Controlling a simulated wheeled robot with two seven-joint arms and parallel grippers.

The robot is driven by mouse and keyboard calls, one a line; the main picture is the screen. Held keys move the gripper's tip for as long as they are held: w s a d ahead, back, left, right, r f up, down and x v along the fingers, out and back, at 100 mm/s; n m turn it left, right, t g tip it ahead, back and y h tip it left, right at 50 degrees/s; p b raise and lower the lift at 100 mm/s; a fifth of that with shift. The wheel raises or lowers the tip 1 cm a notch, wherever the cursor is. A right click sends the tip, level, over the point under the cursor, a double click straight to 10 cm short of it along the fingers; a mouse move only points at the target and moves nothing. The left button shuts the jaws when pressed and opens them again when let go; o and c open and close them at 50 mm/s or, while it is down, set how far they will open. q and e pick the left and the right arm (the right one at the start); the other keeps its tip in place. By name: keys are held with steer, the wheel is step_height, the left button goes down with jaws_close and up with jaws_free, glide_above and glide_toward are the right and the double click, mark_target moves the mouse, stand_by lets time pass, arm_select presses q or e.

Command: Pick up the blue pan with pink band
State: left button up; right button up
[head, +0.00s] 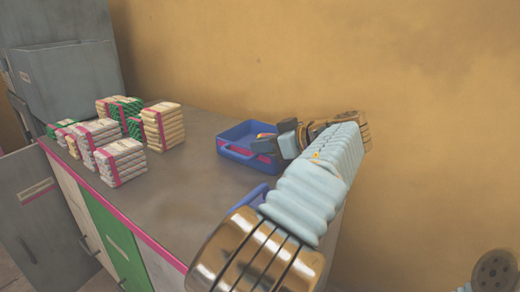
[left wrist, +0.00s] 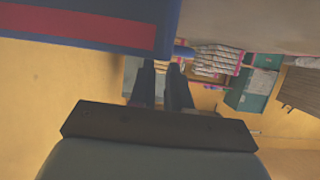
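The blue pan with a pink band (head: 232,153) sits on the grey counter near its far right edge. In the left wrist view its blue side with the band (left wrist: 80,27) fills the upper left, very close. My left gripper (head: 262,144) reaches over the pan's right side in the head view and hides part of it. In the left wrist view the two dark fingers of my left gripper (left wrist: 161,66) are apart with an empty gap between them. Whether they touch the pan I cannot tell.
Several banded stacks (head: 120,162) stand on the left of the grey counter (head: 185,190). A second blue item (head: 250,198) lies nearer on the counter, partly hidden by my arm. A yellow wall (head: 300,50) is behind. Grey cabinets (head: 65,78) stand at left.

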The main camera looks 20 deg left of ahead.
arm_select(q)
steer(key=x, duration=0.5)
steer(key=shift+a+p, duration=0.25)
steer(key=shift+p, duration=0.1)
steer(key=shift+c, duration=0.3)
jaws_close()
